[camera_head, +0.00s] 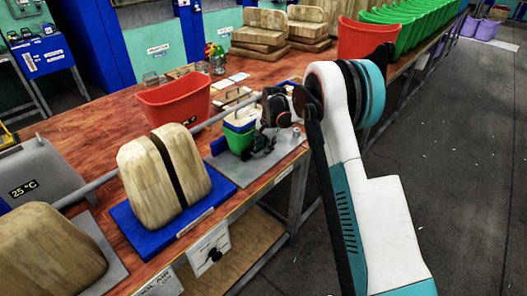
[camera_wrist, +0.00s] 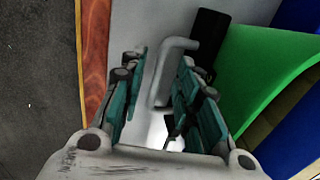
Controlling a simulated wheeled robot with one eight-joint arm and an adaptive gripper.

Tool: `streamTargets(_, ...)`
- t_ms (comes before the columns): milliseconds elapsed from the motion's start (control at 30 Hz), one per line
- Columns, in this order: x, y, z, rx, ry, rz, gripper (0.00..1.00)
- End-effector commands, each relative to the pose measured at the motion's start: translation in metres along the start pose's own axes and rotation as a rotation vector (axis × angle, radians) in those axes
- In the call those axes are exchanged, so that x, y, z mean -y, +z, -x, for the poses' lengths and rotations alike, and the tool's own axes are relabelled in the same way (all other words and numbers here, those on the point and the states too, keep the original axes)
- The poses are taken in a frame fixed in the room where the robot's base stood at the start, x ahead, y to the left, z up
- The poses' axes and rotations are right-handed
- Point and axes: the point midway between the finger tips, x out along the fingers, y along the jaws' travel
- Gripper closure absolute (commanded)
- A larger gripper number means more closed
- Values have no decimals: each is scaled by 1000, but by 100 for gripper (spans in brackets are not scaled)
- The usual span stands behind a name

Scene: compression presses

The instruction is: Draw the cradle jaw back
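In the head view, my gripper (camera_head: 262,140) points down at a small press station on a grey plate (camera_head: 238,177). A black block (camera_wrist: 209,38) is at the handle's far end. I cannot tell which part is the cradle jaw.
The green wall (camera_wrist: 262,75) is close to the right finger. A red tub (camera_head: 172,104) and wooden blocks on a blue base (camera_head: 200,217) stand to the left. A long grey rod (camera_head: 216,117) runs behind the station. The aisle floor (camera_head: 450,150) is clear.

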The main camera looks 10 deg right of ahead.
Motion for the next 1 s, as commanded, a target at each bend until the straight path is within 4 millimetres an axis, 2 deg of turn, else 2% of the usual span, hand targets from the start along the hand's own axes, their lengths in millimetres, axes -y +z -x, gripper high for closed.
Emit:
streamTargets(133,0,0,-8,0,0,0,70)
streamTargets(400,0,0,-9,0,0,0,70)
streamTargets(433,0,0,-9,0,0,0,72)
streamTargets(500,0,0,-9,0,0,0,88)
streamTargets(567,0,0,-9,0,0,0,100)
streamTargets(767,-1,0,-9,0,0,0,100)
streamTargets(867,-9,-1,-7,0,1,-1,100)
streamTargets(1000,-39,-2,-1,-1,2,-3,100)
